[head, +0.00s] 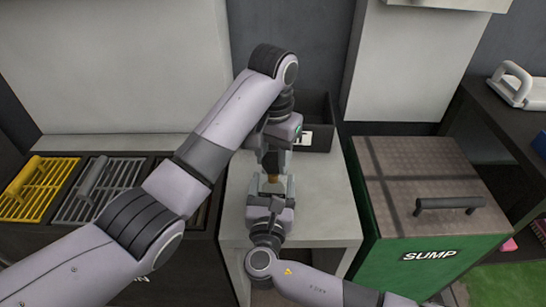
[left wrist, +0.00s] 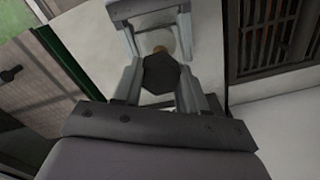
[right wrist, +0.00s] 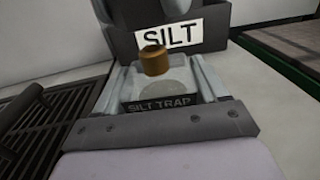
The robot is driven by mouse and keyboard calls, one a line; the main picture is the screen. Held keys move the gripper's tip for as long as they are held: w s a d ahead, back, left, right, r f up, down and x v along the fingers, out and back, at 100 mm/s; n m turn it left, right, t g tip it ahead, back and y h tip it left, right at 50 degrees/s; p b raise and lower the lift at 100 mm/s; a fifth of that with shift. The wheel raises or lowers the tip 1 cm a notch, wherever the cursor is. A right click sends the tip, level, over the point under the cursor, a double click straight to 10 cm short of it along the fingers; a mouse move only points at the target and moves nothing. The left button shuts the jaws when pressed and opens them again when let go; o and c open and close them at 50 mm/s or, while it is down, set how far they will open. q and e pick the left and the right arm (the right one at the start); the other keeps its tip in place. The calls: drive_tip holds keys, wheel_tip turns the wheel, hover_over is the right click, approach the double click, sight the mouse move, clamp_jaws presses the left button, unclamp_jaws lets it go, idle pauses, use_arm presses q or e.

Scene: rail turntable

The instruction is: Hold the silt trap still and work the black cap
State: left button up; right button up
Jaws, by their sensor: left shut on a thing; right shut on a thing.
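The silt trap (right wrist: 160,103) is a pale grey block with a dark "SILT TRAP" label, on the small table. My right gripper (head: 269,199) is shut on its sides, and its fingers (right wrist: 163,84) flank it in the right wrist view. A brass-brown cylinder (right wrist: 154,60) stands at the trap's top and shows as an orange spot in the head view (head: 272,182). My left gripper (head: 271,168) reaches from the far side. In the left wrist view its fingers (left wrist: 160,88) are shut on the dark hexagonal black cap (left wrist: 160,74). Whether the cap touches the cylinder I cannot tell.
A black bin (head: 318,118) labelled SILT stands behind the trap. The green SUMP box (head: 440,235), with a black handle, is on the right. Yellow (head: 40,187) and grey (head: 97,188) grates lie on the left. The table's front right (head: 325,215) is clear.

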use_arm(q)
drive_tip(key=shift+w+r, duration=0.1)
drive_tip(key=shift+r, duration=2.05)
use_arm(e)
drive_tip(key=o, duration=1.5)
drive_tip(key=shift+o, duration=0.2)
drive_tip(key=s+a, duration=0.1)
drive_tip(key=s, duration=1.1)
